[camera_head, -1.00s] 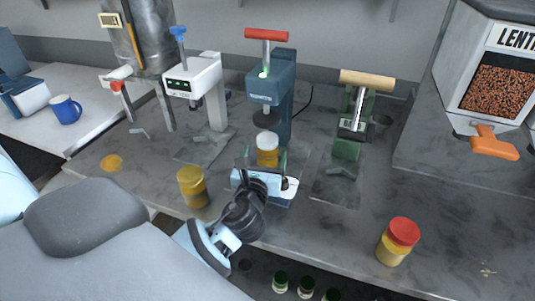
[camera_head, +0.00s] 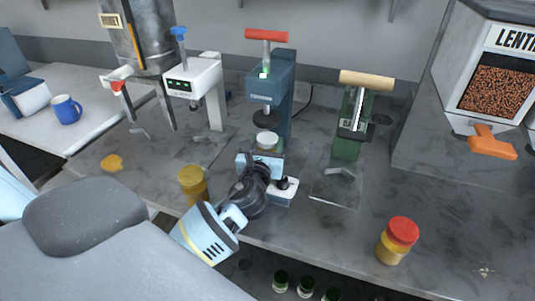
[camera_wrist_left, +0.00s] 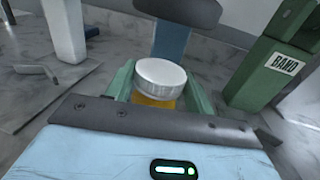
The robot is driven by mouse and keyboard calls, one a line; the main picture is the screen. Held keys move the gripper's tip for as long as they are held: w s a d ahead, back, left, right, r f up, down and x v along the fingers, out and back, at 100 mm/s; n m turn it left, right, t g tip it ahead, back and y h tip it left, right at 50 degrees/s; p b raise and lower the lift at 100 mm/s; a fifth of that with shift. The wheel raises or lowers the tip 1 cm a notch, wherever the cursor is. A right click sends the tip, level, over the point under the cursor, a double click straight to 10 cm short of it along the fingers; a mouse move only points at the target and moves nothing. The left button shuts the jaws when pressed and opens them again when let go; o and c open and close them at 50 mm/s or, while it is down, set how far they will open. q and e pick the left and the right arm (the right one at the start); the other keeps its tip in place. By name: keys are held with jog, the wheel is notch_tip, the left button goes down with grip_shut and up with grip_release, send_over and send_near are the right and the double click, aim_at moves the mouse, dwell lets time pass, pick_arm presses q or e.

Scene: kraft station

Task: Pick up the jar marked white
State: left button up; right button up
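A jar with a white lid (camera_head: 266,139) stands upright under the dark blue press; its lid and part of its yellow body (camera_wrist_left: 152,101) also show in the left wrist view. My left gripper (camera_head: 262,155) is low in front of it and hides most of its body. In the left wrist view the green fingers (camera_wrist_left: 160,90) stand on either side of the jar, open around it. Whether either finger touches the glass is hard to tell. My right gripper is not in view.
The blue press (camera_head: 270,90) stands right behind the jar, with a white press (camera_head: 195,82) left and a green press (camera_head: 350,130) right. A yellow-lidded jar (camera_head: 192,184) is close left of my arm. A red-lidded jar (camera_head: 398,240) stands front right, with clear counter around it.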

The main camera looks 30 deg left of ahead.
pick_arm(q)
jog(key=shift+r, duration=0.1)
jog(key=c, duration=0.7)
jog(key=shift+r, duration=0.55)
notch_tip(320, 180, up, 3)
jog(key=shift+f+p, duration=0.1)
jog(key=shift+p, duration=0.35)
jog(key=v, duration=0.5)
jog(key=a+v, duration=0.1)
jog(key=v, duration=0.4)
jog(key=r+v, duration=0.1)
jog(key=v, duration=0.5)
jog(key=shift+s+a, duration=0.35)
jog(key=shift+a, duration=0.05)
